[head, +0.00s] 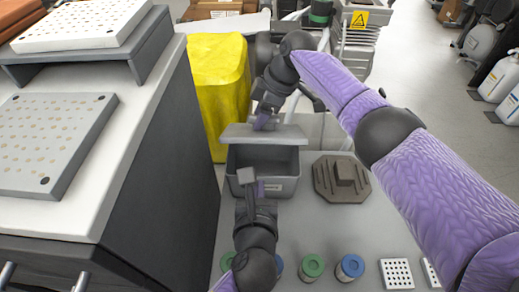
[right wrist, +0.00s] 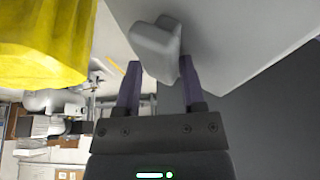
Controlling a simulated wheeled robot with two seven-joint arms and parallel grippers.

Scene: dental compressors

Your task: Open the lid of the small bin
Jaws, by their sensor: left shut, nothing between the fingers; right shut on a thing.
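The small bin (head: 262,184) is a dark grey box on the light table, with a label on its front. Its lid (head: 290,133) is a lighter grey panel raised at the far side, and the dark inside of the bin shows. My right gripper (head: 264,122) is at the lid and shut on its grey handle (right wrist: 155,47), which sits between the purple fingers (right wrist: 158,80) in the right wrist view; the lid panel (right wrist: 225,40) shows beside it. My left gripper (head: 252,186) is shut and empty, just before the bin's front wall.
A brown octagonal block (head: 328,186) sits right of the bin. Green- and blue-capped jars (head: 312,266) and white perforated blocks (head: 397,273) line the near side. A dark cabinet (head: 160,150) stands left, a yellow bag (head: 215,80) behind the bin.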

